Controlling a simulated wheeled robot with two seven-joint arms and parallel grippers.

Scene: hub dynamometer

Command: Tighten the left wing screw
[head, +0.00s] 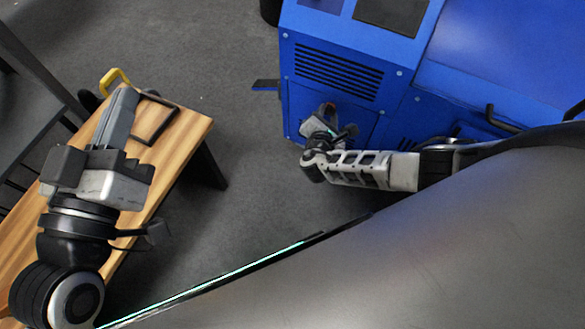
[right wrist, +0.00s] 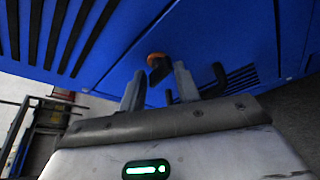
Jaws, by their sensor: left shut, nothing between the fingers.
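A small knob with an orange top and black body (right wrist: 158,66) sits on the blue machine's panel in the right wrist view; it may be the wing screw, but its shape is unclear. My right gripper (right wrist: 161,88) is open, its two fingers apart and pointing at the panel, with the knob appearing between their tips. I cannot tell if they touch it. In the head view my right gripper (head: 327,125) is small against the machine's lower front, with a bit of orange beyond it. My left gripper (head: 122,115) is shut and empty above the wooden bench.
The blue machine (head: 310,75) has vent slots and black handles (head: 502,120). A dark hook-shaped part (right wrist: 218,78) stands right of my right fingers. The wooden bench (head: 190,125) holds a dark frame (head: 155,120) and a yellow handle (head: 114,78). Grey floor between is clear.

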